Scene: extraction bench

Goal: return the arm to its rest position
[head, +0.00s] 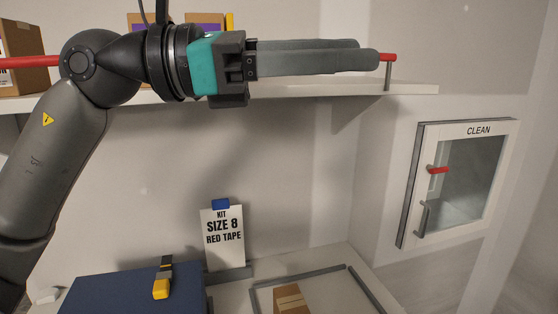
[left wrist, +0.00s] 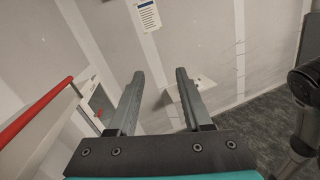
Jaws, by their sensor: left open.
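My left gripper (head: 367,51) is raised high in the head view, in front of the shelf. Its two grey fingers point right and nearly overlap from this side. In the left wrist view the fingers (left wrist: 159,74) stand apart with nothing between them, so it is open and empty. My left arm comes in from the lower left and bends at a dark joint (head: 82,66). My right gripper does not show.
A shelf (head: 300,88) with a red rail (head: 388,57) and boxes (head: 25,60) lies behind the gripper. A CLEAN cabinet (head: 460,185) is on the right wall. Below are a blue case (head: 110,295), a kit card (head: 222,240) and a cardboard box (head: 291,300).

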